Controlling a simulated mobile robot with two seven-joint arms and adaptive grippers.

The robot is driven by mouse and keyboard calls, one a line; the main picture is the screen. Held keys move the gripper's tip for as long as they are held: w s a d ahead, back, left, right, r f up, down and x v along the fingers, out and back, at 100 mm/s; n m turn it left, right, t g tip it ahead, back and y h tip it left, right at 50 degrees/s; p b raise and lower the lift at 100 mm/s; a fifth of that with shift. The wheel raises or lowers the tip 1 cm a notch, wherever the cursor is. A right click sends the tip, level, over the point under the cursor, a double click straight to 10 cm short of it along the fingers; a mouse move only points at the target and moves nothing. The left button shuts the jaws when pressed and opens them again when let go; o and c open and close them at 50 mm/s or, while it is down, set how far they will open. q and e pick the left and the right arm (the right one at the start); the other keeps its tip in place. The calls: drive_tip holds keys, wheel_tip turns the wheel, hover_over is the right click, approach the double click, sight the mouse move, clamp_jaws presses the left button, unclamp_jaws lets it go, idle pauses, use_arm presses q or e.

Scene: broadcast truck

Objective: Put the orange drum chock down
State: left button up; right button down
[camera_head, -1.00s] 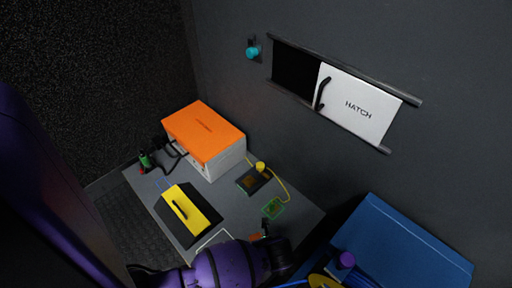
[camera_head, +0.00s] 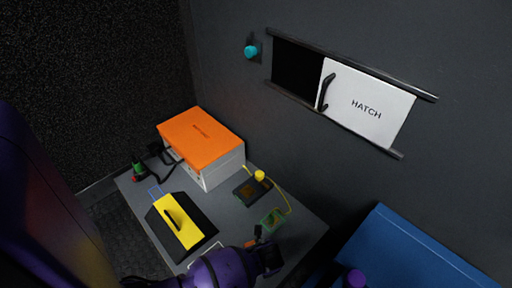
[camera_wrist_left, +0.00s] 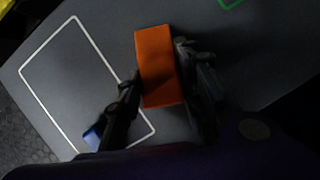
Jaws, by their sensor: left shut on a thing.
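The orange drum chock (camera_wrist_left: 158,66) is a plain orange block between the fingers of my left gripper (camera_wrist_left: 160,88) in the left wrist view. The gripper is shut on it. The chock is over the grey tabletop, to the right of a white outlined rectangle (camera_wrist_left: 48,45); I cannot tell whether it touches the surface. In the head view only a small orange part (camera_head: 250,243) shows beside my left gripper (camera_head: 267,252), near the table's front right part. My right gripper is not in view.
On the table (camera_head: 225,203) stand an orange-topped case (camera_head: 203,138), a yellow-and-black handled object (camera_head: 180,220), a dark box with a yellow knob (camera_head: 252,190) and a green outlined spot (camera_head: 272,220). A blue box (camera_head: 405,255) stands right. A white hatch (camera_head: 365,103) is on the wall.

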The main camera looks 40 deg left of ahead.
use_arm(q)
drive_tip(key=o, duration=1.3)
drive_tip(key=shift+c, duration=0.2)
drive_tip(key=p+v, duration=0.6)
drive_tip(key=v, duration=0.6)
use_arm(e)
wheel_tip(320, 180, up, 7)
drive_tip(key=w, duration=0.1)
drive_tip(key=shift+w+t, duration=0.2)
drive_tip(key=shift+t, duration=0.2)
use_arm(q)
drive_tip(key=shift+a, duration=0.1)
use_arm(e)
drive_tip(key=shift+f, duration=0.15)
